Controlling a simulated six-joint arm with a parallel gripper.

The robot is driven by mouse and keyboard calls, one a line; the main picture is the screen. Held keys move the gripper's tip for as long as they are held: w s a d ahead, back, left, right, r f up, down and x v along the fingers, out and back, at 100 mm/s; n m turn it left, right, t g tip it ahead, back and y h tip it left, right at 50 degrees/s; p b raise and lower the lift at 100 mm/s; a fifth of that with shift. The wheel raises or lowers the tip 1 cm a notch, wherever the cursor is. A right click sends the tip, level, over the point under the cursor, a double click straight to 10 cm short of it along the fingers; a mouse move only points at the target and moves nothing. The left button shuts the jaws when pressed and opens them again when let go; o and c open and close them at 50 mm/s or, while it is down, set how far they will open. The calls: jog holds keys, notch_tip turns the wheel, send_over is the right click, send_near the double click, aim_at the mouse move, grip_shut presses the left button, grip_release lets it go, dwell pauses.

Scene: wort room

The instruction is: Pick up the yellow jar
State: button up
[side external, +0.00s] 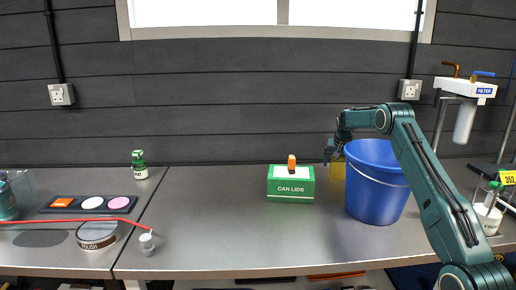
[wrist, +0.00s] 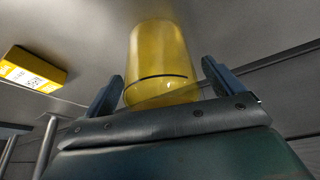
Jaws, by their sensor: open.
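The yellow jar (side external: 338,178) stands on the grey worktop, just left of the blue bucket, which hides part of it in the side view. In the wrist view the jar (wrist: 162,50) is see-through yellow with a dark line around it. My gripper (side external: 333,152) is at the jar's top in the side view. In the wrist view my gripper (wrist: 163,72) is open, with one finger on each side of the jar and a gap showing at each side. The jar's near end is hidden behind the gripper body.
The blue bucket (side external: 376,185) stands close on the right, beside my arm. A green can-lids box (side external: 291,184) with an orange-topped item on it is to the left. A filter stand (side external: 466,90) is far right.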

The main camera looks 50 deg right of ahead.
jog(key=shift+c, duration=0.4)
jog(key=c, duration=1.1)
jog(key=shift+r, duration=0.2)
notch_tip(320, 180, up, 10)
jog(key=shift+f, duration=0.15)
